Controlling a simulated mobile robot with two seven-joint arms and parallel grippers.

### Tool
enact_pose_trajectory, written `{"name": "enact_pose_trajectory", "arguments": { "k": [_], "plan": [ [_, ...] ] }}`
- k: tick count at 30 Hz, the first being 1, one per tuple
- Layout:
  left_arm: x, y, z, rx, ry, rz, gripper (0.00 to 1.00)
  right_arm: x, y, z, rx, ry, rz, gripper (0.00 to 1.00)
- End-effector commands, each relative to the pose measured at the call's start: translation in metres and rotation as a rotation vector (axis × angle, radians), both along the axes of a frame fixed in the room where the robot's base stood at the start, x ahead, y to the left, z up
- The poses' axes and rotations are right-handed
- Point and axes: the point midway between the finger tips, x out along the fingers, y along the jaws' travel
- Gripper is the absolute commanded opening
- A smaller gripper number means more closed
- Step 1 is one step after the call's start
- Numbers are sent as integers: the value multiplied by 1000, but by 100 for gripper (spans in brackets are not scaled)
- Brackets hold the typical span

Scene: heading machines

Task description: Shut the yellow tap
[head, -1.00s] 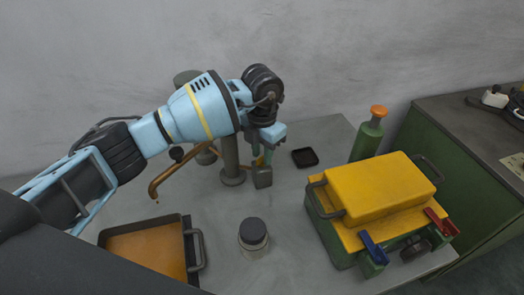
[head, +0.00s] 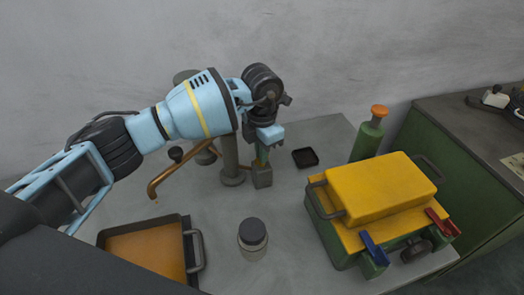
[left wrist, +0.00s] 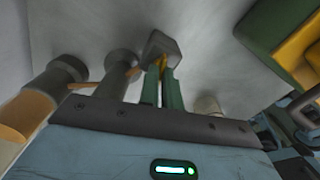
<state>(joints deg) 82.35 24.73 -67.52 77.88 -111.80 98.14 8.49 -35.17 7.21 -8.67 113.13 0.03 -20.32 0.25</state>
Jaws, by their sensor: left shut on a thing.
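The yellow tap handle (left wrist: 163,62) shows as a small strip between my finger ends in the left wrist view, beside a dark grey block (left wrist: 160,44). My left gripper (head: 262,163) is shut on it, with the fingers pointing down at the block, just right of a grey post (head: 231,160). In the head view the fingers mostly hide the handle, and its exact angle cannot be told. A copper spout (head: 170,175) bends down to the left, with a small drop shape below its end. My right gripper is not in view.
An orange-filled tray (head: 150,250) lies below the spout. A dark-lidded jar (head: 252,236) stands in front. A yellow and green machine (head: 380,190), a green bottle (head: 368,138) and a small black dish (head: 305,157) are to the right. Bare tabletop lies between jar and machine.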

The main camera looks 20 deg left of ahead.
Motion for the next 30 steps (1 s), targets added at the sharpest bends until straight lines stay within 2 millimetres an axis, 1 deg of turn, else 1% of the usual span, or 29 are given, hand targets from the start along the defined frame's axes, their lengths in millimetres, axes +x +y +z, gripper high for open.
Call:
{"name": "enact_pose_trajectory", "arguments": {
  "k": [6,15,30],
  "plan": [
    [0,0,-1,0,0,-147,0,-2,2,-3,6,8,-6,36],
    [0,0,0,0,-2,-277,0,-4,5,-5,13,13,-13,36],
    [0,0,0,0,0,-309,0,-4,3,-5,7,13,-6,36]
  ]
}}
